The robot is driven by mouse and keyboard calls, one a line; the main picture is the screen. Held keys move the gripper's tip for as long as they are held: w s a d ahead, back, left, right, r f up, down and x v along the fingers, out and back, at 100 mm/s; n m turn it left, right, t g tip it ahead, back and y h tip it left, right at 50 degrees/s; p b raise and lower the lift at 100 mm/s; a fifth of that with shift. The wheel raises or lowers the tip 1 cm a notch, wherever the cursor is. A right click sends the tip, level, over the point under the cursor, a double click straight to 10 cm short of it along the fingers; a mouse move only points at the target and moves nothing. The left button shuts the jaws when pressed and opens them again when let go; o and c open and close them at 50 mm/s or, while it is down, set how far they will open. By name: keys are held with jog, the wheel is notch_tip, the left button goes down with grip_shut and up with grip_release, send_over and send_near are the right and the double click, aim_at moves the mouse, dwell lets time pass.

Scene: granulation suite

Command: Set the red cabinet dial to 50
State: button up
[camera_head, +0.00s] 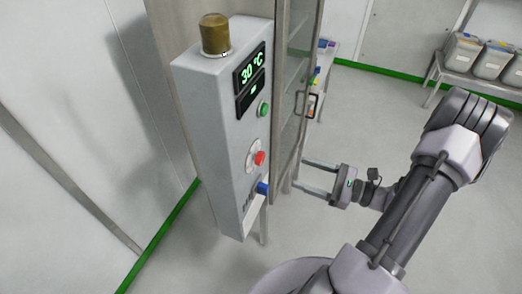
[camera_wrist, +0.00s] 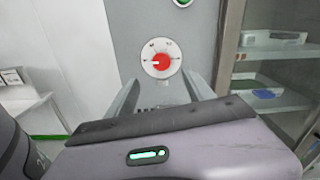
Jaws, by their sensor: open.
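The red dial (camera_head: 259,158) sits on a pale round plate on the front of the grey control cabinet (camera_head: 207,130). A green display (camera_head: 252,68) above it reads 30 °C. In the wrist view the red dial (camera_wrist: 161,63) shows with a white pointer mark toward the left and small scale marks around it, too small to read. My gripper (camera_head: 304,174) is open and empty, to the right of the dial and apart from it, with its fingers pointing at the cabinet. In the wrist view its fingers (camera_wrist: 165,92) spread below the dial.
A green button (camera_head: 264,110) is above the dial and a blue part (camera_head: 263,188) is below it. A brass-coloured beacon (camera_head: 215,34) tops the cabinet. A glass door with a handle (camera_head: 306,104) stands to the right. Grey bins (camera_head: 463,50) stand on a bench at the back right.

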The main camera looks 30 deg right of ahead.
aim_at(263, 159)
jog(key=x, duration=1.2)
jog(key=shift+w+a+f, duration=0.1)
jog(key=shift+w, duration=0.2)
grip_shut()
